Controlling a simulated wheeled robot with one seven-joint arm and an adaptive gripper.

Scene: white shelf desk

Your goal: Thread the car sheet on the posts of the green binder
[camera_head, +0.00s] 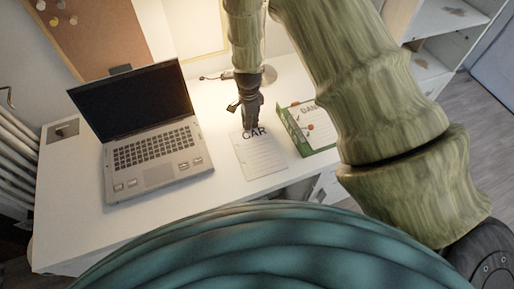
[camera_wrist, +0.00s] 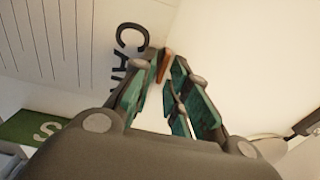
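The car sheet (camera_head: 254,158) is a white lined page with "CAR" at its top edge. It appears to lie flat on the desk between the laptop and the binder. It also shows in the wrist view (camera_wrist: 75,35). The green binder (camera_head: 292,131) lies open to its right, with a lined page headed by partly hidden letters. Its posts are too small to make out. My gripper (camera_head: 250,127) points down at the sheet's top edge. In the wrist view my fingertips (camera_wrist: 165,68) are close together around a small orange-brown tab; whether they clamp it is unclear.
An open laptop (camera_head: 155,150) stands left on the white desk (camera_head: 75,220). A lamp base (camera_head: 268,75) is behind my gripper. A shelf (camera_head: 440,45) is at the upper right. The desk strip in front of the laptop is clear.

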